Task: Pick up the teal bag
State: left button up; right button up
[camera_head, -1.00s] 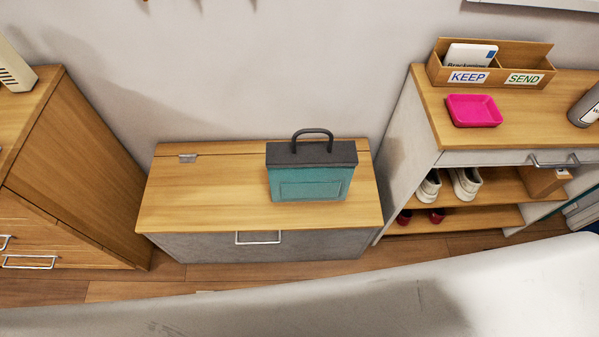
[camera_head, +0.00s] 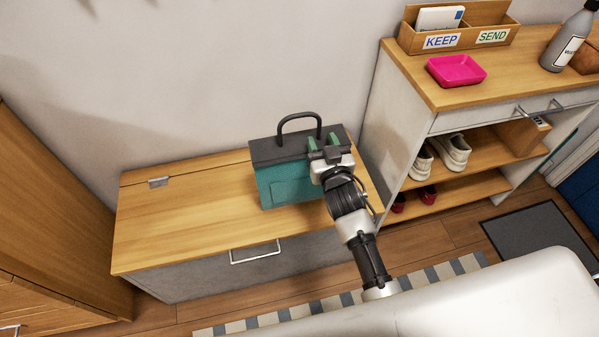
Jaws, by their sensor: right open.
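The teal bag (camera_head: 284,184) stands upright on the wooden bench (camera_head: 180,225), at its right part. It has a dark grey top and a dark looped handle (camera_head: 298,118) standing up. My right gripper (camera_head: 324,143) is open, with green fingertips, in front of the bag's upper right part, just below the right side of the handle. It hides part of the bag's right side. I cannot tell whether the fingers touch the bag. The handle is not between the fingers as far as I can see. My left gripper is not in view.
A shoe cabinet (camera_head: 399,115) stands close on the right, with a pink tray (camera_head: 456,70), a KEEP/SEND box (camera_head: 459,38) and a grey bottle (camera_head: 567,38) on top. A wooden drawer unit (camera_head: 50,220) stands left. The bench's left half is clear.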

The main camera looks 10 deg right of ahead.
aim_at(319, 132)
jog(key=w, duration=0.6)
jog(key=shift+w+d+f+b, duration=0.1)
jog(key=shift+w+d+b, duration=0.05)
jog(key=shift+w+b, duration=0.15)
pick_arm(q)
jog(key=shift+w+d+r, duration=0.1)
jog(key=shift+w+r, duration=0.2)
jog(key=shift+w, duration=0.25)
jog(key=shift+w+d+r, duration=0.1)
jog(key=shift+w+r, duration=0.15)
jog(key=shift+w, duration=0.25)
pick_arm(e)
jog(key=shift+s, duration=0.1)
jog(key=shift+c, duration=0.3)
jog(key=c, duration=0.7)
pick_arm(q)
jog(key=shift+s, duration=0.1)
pick_arm(e)
grip_shut()
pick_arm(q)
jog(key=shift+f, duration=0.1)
